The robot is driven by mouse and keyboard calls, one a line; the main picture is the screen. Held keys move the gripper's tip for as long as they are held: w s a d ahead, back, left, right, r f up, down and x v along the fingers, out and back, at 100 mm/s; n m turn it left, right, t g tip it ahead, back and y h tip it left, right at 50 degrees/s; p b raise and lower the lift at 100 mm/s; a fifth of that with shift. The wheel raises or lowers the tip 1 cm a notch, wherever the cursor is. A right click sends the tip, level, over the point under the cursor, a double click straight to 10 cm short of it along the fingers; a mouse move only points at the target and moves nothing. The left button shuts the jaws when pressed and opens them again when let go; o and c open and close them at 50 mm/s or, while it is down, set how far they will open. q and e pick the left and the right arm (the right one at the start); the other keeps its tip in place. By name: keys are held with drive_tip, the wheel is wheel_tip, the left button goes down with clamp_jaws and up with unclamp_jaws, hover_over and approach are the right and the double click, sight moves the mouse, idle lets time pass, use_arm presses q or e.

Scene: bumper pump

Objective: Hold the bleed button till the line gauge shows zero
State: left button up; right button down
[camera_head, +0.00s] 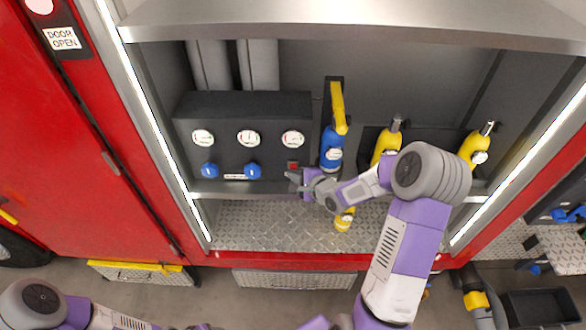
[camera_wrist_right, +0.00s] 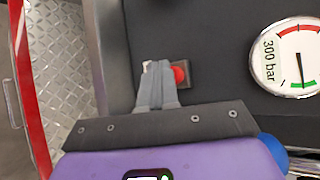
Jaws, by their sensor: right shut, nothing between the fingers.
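The red bleed button (camera_head: 293,166) sits at the lower right of the dark panel, below the right-hand gauge (camera_head: 293,139). My right gripper (camera_head: 289,180) is shut and empty, its tips close to the button. In the right wrist view the shut fingertips (camera_wrist_right: 157,68) lie beside the red button (camera_wrist_right: 179,75) and overlap its left edge; I cannot tell if they press it. The nearby gauge (camera_wrist_right: 290,60), marked 300 bar, has its needle at the green end of the scale; the exact reading is unclear. My left gripper is out of view.
Two more gauges (camera_head: 248,138) and blue knobs (camera_head: 209,169) are on the panel (camera_head: 240,104). A blue-and-yellow tool (camera_head: 331,147) stands just right of the button; yellow tools (camera_head: 474,148) stand farther right. A treadplate floor (camera_head: 270,222) lies below.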

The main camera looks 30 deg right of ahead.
drive_tip(key=shift+w+d, duration=0.2)
drive_tip(key=shift+w, duration=0.1)
idle(1.8)
drive_tip(key=shift+s, duration=0.1)
drive_tip(key=shift+s+a, duration=0.45)
drive_tip(key=shift+s, duration=0.2)
drive_tip(key=s+a, duration=0.1)
drive_tip(key=s, duration=0.2)
drive_tip(key=s+a, duration=0.1)
drive_tip(key=shift+s+a, duration=0.15)
drive_tip(key=shift+a, duration=0.2)
idle(0.4)
